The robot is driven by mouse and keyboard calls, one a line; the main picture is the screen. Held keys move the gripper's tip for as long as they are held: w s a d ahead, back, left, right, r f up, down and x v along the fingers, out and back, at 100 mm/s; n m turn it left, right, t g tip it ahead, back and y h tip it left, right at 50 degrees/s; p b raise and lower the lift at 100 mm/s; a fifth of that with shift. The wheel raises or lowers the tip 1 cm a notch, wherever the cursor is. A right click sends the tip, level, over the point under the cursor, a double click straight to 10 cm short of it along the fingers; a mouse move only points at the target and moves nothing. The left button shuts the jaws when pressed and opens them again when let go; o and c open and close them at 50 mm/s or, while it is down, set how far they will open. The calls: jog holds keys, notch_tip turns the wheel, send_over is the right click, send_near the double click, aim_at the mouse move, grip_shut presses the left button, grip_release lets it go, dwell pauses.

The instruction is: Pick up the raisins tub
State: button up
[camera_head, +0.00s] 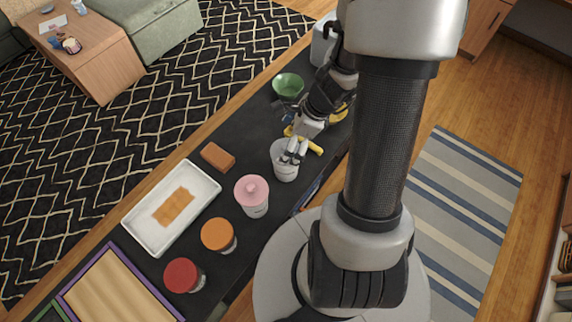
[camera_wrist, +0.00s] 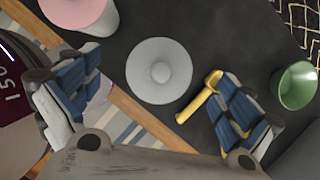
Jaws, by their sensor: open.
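A tub with a pale grey-white knobbed lid (camera_head: 284,172) stands on the dark counter under my gripper (camera_head: 293,151). In the wrist view its round lid (camera_wrist: 159,71) sits between my spread fingers, with space on either side. No tub label is legible, so I cannot confirm which tub holds raisins. A pink-lidded tub (camera_head: 252,194), an orange-lidded tub (camera_head: 219,236) and a red-lidded tub (camera_head: 184,275) stand in a row to its lower left. My gripper is open and empty above the grey-white lid, and hides part of it in the head view.
A yellow-handled object (camera_wrist: 200,97) lies close beside the grey-white tub, partly hidden by my right-hand finger. A green bowl (camera_head: 288,86) stands farther along the counter. A brown block (camera_head: 217,156) and a white tray (camera_head: 143,216) lie left of the tubs.

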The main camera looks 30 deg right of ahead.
jog(key=f, duration=0.1)
jog(key=f+b, duration=0.1)
jog(key=f, duration=0.1)
jog(key=shift+w+f+b, duration=0.2)
jog(key=shift+w+b, duration=0.05)
jog(key=shift+b, duration=0.1)
jog(key=shift+w+a+f, duration=0.1)
jog(key=shift+a+f, duration=0.05)
jog(key=shift+f, duration=0.15)
jog(key=shift+r, duration=0.1)
jog(key=shift+c, duration=0.4)
jog(key=c, duration=1.8)
